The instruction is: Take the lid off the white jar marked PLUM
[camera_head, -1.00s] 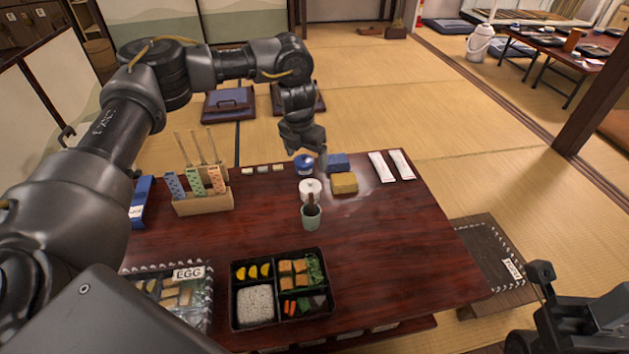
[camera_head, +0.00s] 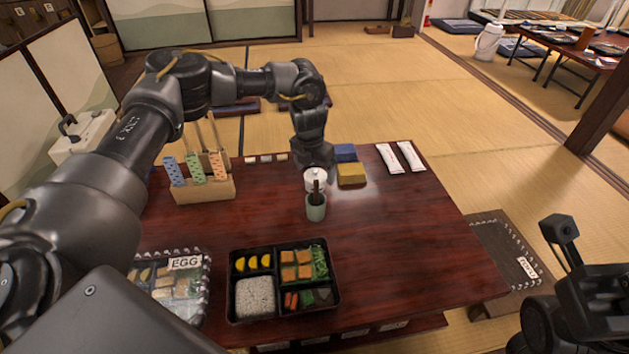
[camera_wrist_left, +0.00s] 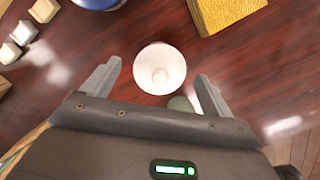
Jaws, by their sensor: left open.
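The white jar (camera_head: 315,180) stands on the dark red table, and its lid is on. No PLUM mark is readable. In the left wrist view the white jar (camera_wrist_left: 160,68) shows from above, its round lid with a small knob. My left gripper (camera_head: 314,163) is open above and just behind the jar in the head view, partly covering it. In the wrist view its fingers lie either side of the near part of the jar, with no visible contact. My right gripper (camera_head: 562,228) is at the lower right, away from the table's jars, its jaws unclear.
A green cup (camera_head: 316,208) stands right in front of the jar. A chopstick stand (camera_head: 203,190) is at left, a bento box (camera_head: 283,312) in front.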

